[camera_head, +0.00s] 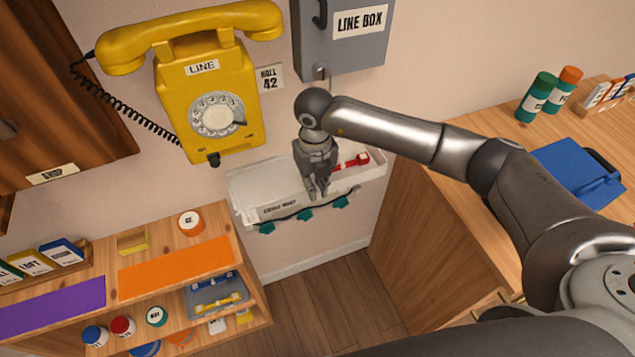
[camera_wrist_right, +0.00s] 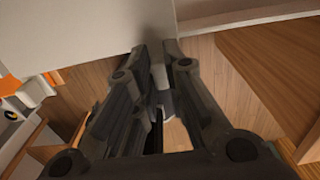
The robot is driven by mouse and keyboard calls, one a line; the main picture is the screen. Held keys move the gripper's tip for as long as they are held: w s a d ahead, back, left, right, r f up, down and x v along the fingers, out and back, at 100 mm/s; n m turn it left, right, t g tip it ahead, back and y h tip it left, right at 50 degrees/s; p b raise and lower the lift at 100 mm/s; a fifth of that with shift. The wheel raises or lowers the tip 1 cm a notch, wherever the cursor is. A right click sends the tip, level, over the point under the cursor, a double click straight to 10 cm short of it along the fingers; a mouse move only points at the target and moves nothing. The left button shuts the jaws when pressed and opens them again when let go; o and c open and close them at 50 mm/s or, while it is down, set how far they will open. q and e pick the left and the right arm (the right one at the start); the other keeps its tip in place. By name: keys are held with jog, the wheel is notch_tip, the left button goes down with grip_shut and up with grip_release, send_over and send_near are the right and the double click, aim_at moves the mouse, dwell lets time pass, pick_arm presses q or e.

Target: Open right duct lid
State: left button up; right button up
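A white duct (camera_head: 245,197) is mounted on the wall below the yellow phone, with a dark-lettered label (camera_head: 280,208) and teal clips (camera_head: 305,214) along its lower front. Its top side looks open, and a red connector (camera_head: 352,162) lies in its right part. I cannot make out separate left and right lids. My right gripper (camera_head: 319,190) points down over the middle of the duct, its fingers close together near the front edge. In the wrist view the fingertips (camera_wrist_right: 158,55) are near a white surface (camera_wrist_right: 90,30); whether they grip anything is unclear. My left gripper is not in view.
The yellow phone (camera_head: 215,105) and a grey line box (camera_head: 340,40) hang above the duct. A wooden shelf (camera_head: 180,290) stands at lower left. A wooden cabinet (camera_head: 415,230) stands at right, under my right arm. Open floor lies between them.

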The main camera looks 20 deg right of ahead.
jog(key=o, duration=0.5)
jog(key=shift+c, duration=0.2)
jog(key=shift+r, duration=0.15)
notch_tip(320, 180, up, 7)
jog(key=shift+r, duration=0.15)
dwell(0.3)
